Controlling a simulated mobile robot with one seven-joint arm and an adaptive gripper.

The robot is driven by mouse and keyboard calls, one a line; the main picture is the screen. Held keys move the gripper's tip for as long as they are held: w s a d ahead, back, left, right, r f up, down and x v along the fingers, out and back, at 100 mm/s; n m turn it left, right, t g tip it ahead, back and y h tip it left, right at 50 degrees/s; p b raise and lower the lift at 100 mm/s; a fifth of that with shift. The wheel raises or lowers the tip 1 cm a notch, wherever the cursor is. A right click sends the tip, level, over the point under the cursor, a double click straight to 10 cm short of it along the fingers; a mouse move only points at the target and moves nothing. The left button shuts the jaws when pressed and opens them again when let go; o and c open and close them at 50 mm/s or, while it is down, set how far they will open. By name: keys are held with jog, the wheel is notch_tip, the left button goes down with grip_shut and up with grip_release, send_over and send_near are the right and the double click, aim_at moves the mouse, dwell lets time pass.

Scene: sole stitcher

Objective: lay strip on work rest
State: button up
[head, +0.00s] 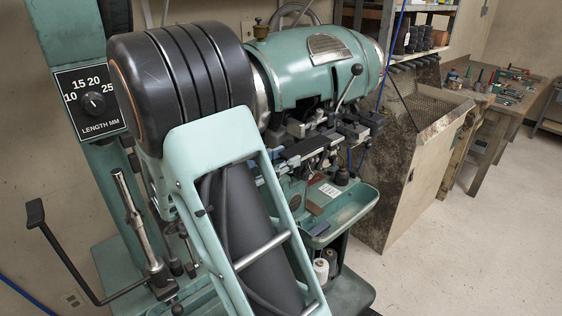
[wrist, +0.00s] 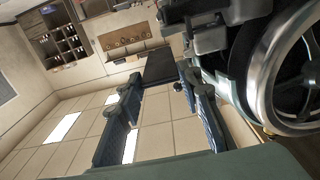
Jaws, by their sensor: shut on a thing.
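In the wrist view my gripper (wrist: 158,77) has its two blue-grey fingers spaced apart with a flat dark strip (wrist: 160,66) between their tips. The gripper is shut on this strip, which reaches out past the fingertips. The green stitching machine (head: 318,62) fills the middle of the head view, and part of it (wrist: 212,38) is close on the right in the wrist view. A dark narrow bar (head: 305,149) lies level at the machine's front. I cannot tell the work rest apart from the other dark parts there, nor whether the strip touches it.
A round metal-rimmed wheel (wrist: 292,85) is close beside my gripper. A lever with a black knob (head: 356,70) stands above the machine front. A green tray (head: 350,205) is below. A wooden bench (head: 505,100) is at the back right; the floor (head: 470,240) is clear.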

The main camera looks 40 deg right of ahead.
jog(key=shift+w+d+f+b, duration=0.25)
jog(key=shift+w+d+f, duration=0.1)
jog(key=shift+w+d, duration=0.15)
jog(key=shift+w+d+f+b, duration=0.25)
jog(key=shift+w+d+f, duration=0.1)
jog(key=shift+w, duration=0.2)
jog(key=shift+w+d+f+b, duration=0.15)
jog(key=shift+d+f+b, duration=0.2)
jog(key=shift+d, duration=0.4)
jog(key=shift+w+d+f+b, duration=0.15)
jog(key=shift+d+f, duration=0.25)
jog(key=shift+d, duration=0.3)
jog(key=o, duration=1)
jog(key=shift+d, duration=0.1)
jog(key=shift+s+a+p, duration=0.15)
jog(key=shift+a+p, duration=0.15)
jog(key=shift+a, duration=1.8)
jog(key=shift+o, duration=0.6)
